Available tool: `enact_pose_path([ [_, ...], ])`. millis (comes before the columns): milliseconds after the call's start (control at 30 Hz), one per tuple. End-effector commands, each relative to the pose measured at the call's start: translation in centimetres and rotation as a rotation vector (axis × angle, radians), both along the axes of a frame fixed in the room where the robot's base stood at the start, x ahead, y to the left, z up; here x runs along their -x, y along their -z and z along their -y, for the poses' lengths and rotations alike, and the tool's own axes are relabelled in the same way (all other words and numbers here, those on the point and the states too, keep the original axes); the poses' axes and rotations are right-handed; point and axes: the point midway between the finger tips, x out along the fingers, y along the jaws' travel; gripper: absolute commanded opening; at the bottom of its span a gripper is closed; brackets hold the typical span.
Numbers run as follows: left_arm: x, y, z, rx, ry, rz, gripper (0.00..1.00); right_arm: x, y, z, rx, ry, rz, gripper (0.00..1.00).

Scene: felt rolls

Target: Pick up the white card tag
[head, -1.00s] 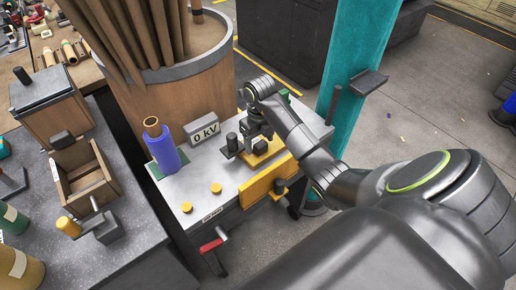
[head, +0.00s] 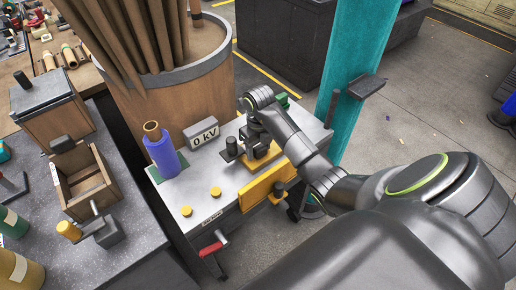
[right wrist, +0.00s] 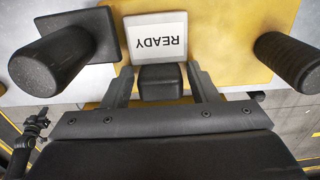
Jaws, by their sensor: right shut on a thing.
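My right gripper (head: 262,152) is low over the yellow plate (head: 262,164) at the right end of the grey bench. In the right wrist view its two fingers (right wrist: 160,82) stand on either side of a dark block (right wrist: 160,79) and are shut on it. Directly behind the block is a grey plate with a white face reading READY (right wrist: 157,43), upside down. A narrow white tag (head: 54,172) is on the open wooden box at the left. I cannot tell which white piece is the card tag. My left gripper is not in view.
Black posts (right wrist: 50,57) and (right wrist: 284,60) flank the gripper. A blue cylinder (head: 160,155), a 0 kV sign (head: 202,133) and yellow buttons (head: 186,211) are on the bench. A teal column (head: 353,70) rises behind my right arm. Bare bench lies near the buttons.

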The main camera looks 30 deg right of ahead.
Motion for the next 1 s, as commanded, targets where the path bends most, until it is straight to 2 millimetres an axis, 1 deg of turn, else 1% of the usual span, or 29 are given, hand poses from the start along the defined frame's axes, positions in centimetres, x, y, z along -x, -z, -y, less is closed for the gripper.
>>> enact_pose_path([
  [133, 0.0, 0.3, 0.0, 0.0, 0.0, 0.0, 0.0, -0.2, -1.3, 0.0, 0.002, 0.0, 0.005, 0.22],
  [200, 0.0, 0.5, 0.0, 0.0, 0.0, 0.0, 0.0, -0.2, -2.5, 0.0, 0.002, -0.002, 0.007, 0.22],
  [300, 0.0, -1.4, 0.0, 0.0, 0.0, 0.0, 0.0, -0.1, -5.7, 0.1, 0.003, 0.0, 0.005, 0.22],
  [500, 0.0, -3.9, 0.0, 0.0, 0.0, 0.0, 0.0, 0.0, -8.1, 0.0, 0.001, 0.0, 0.001, 0.22],
  [700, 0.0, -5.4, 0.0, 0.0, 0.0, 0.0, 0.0, 0.0, -9.6, 0.0, 0.0, 0.0, 0.001, 0.22],
  [833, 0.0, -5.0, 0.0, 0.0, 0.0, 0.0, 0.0, 0.0, -9.2, 0.0, 0.0, 0.0, 0.0, 0.22],
  [1000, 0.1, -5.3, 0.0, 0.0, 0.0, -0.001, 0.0, 0.0, -9.4, 0.0, 0.0, 0.0, 0.001, 0.22],
])
